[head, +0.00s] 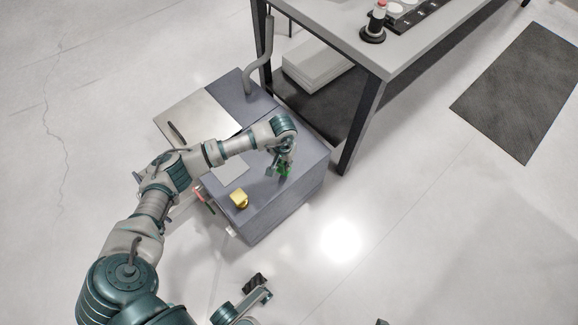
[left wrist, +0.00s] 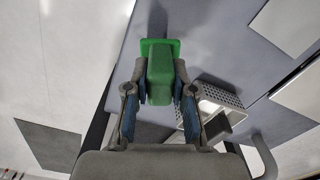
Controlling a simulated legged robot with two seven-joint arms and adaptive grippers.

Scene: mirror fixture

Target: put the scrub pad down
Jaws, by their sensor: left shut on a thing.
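The scrub pad (left wrist: 161,72) is a green block with a wider flat end. It sits between the two fingers of my left gripper (left wrist: 160,88), which is shut on it. In the head view the pad (head: 284,171) shows small and green below my left gripper (head: 282,166), over the right part of a grey-blue counter block (head: 262,205). I cannot tell whether the pad touches the top.
A yellow block (head: 239,198) lies on the counter near its front edge. A grey perforated caddy (left wrist: 217,96) stands close to the left gripper. A curved grey pipe (head: 268,45) rises at the back. A table (head: 350,32) stands behind. Bare counter lies between the yellow block and the pad.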

